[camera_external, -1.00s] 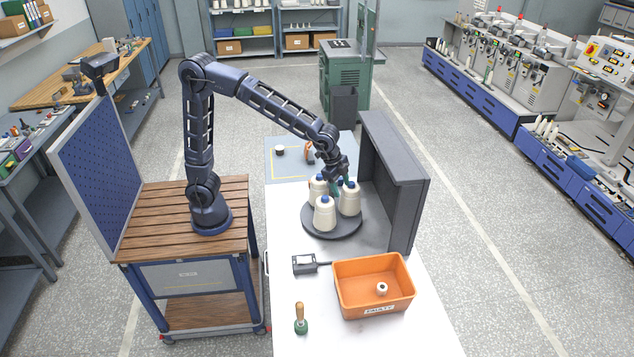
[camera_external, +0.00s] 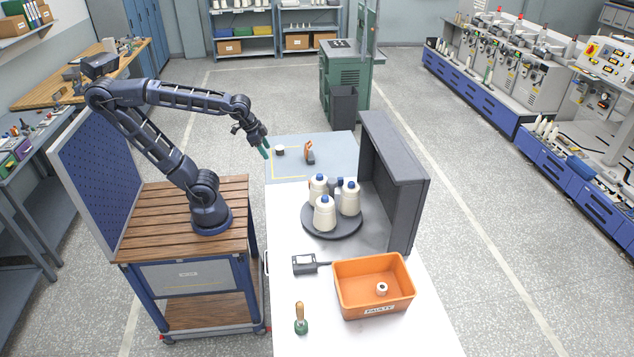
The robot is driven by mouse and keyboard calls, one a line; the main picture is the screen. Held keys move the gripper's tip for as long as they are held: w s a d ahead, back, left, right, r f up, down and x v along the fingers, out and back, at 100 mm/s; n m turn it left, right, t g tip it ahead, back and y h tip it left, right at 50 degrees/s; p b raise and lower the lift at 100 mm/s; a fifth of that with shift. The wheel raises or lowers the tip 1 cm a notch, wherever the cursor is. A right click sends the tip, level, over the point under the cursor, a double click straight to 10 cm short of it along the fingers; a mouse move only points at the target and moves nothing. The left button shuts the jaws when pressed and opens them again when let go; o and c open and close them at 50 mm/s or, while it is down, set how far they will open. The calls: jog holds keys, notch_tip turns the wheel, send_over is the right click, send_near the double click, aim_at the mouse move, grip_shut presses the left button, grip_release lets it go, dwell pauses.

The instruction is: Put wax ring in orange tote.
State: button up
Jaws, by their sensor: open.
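The orange tote (camera_external: 345,300) stands on the near right part of the white table, with a label on its front. A small pale round piece with a dark centre (camera_external: 382,289) lies inside it. Another small round piece with a pale top and dark side (camera_external: 280,150) sits on the blue-grey mat (camera_external: 290,170) at the far end. I cannot tell which of these, if either, is the wax ring. My gripper (camera_external: 265,150) is open and empty, with green fingertips, above the mat's left edge, just left of the round piece there.
A dark round turntable (camera_external: 333,234) holds several white thread cones (camera_external: 325,213), with a partly hidden grey-blue item (camera_external: 338,187) behind them. A grey panel (camera_external: 395,180) stands to their right.

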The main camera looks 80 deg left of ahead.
jog(key=s+a+f+n, duration=0.1)
jog(key=s+a+f, duration=0.1)
jog(key=s, duration=0.3)
jog(key=shift+s, duration=0.2)
dwell(1.1)
